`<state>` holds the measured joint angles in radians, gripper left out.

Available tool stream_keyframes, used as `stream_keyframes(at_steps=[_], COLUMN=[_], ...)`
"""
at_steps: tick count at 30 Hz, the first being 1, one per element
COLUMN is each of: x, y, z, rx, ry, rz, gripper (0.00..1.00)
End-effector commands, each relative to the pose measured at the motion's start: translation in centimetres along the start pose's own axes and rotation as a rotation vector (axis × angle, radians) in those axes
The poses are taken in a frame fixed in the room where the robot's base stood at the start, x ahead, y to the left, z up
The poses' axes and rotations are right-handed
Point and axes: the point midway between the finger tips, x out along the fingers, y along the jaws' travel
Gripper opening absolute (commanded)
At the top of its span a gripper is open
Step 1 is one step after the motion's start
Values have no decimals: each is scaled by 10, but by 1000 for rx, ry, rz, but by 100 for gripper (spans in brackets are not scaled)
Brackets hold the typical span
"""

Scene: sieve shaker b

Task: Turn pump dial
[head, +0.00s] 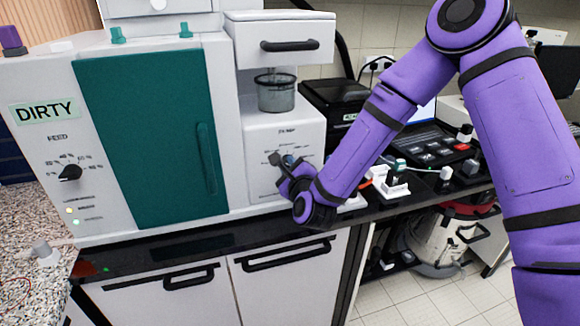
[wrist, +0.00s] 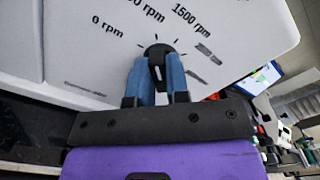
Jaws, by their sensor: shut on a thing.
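The pump dial (wrist: 157,50) is a black knob with a white pointer mark, on a white panel printed with rpm values. In the wrist view "0 rpm" is at the left and "1500 rpm" at the upper right. My gripper (wrist: 156,78) has blue fingers on both sides of the knob and is shut on it. The knob's lower part is hidden between the fingers. In the head view my gripper (head: 289,163) is at the front of the white pump unit (head: 262,135), and my wrist hides most of the dial.
A machine with a green door (head: 145,130) and a "DIRTY" label (head: 44,110) stands left of the pump unit. Small devices and a laptop crowd the black counter to the right.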

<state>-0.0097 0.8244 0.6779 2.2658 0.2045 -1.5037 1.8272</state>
Motion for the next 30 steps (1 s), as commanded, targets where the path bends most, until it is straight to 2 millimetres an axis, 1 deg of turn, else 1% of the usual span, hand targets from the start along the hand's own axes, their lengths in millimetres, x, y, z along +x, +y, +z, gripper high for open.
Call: stream_keyframes(at_steps=[5, 21, 30], x=[0, 0, 0], y=[0, 2, 2], z=[0, 0, -1], rx=[-80, -519, -696], ry=[0, -1, 0], rz=[0, 0, -1], gripper=[0, 0, 0])
